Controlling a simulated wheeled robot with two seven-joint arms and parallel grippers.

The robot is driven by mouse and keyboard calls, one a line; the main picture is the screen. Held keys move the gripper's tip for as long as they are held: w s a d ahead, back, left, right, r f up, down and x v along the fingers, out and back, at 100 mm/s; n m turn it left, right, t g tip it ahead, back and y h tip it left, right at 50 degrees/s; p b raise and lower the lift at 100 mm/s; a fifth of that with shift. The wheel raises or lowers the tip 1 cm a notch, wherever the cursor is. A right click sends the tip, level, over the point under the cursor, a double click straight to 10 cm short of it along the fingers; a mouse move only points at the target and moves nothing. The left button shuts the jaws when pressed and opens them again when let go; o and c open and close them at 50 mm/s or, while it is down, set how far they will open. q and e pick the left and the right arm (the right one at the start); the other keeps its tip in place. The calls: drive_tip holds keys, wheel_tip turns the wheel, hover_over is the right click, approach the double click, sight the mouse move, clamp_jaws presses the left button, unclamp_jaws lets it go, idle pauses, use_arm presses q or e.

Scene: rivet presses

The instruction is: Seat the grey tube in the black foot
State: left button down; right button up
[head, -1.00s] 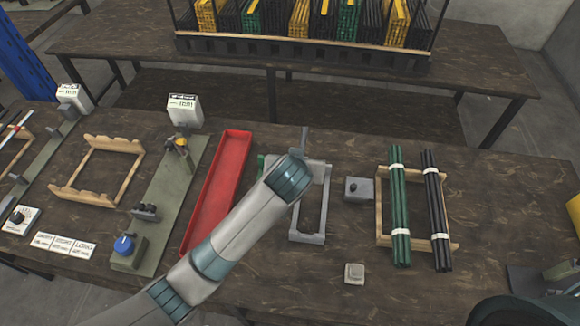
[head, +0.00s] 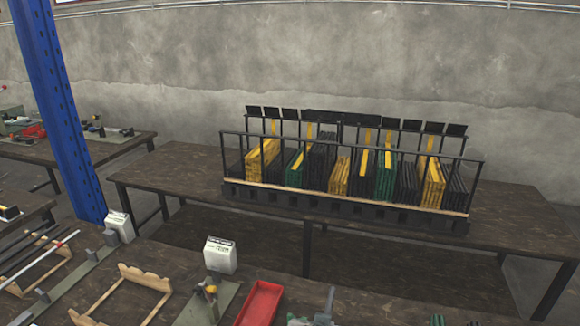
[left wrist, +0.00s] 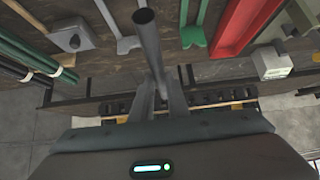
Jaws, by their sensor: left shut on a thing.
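My left gripper (left wrist: 163,92) is shut on a grey tube (left wrist: 150,45) in the left wrist view. The tube's round end points up toward the top of the picture, and its lower part lies between the fingers. No gripper or tube shows in the head view. I cannot make out a black foot for certain. A grey block with a dark round knob (left wrist: 72,36) sits on the table at the upper left of the wrist view, apart from the tube. My right gripper is out of view.
Green tubes with a white band (left wrist: 48,64) lie left in the wrist view; a red tray (left wrist: 240,22) and a white box (left wrist: 271,62) are right. In the head view, a rack of coloured bars (head: 345,212) stands on the back table. A blue post (head: 62,120) stands left.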

use_arm(q)
drive_tip(key=s+a+r+n+y+b, duration=0.1)
drive_tip(key=a+r, duration=0.4)
drive_tip(key=a, duration=0.9)
drive_tip(key=s+a+r+n+y+b, duration=0.1)
drive_tip(key=a+r+b, duration=0.3)
drive_tip(key=a, duration=1.1)
drive_tip(key=shift+s+a+r+n+y+b, duration=0.3)
drive_tip(key=shift+s+r+n, duration=0.05)
drive_tip(key=shift+n, duration=0.35)
drive_tip(key=shift+f, duration=0.1)
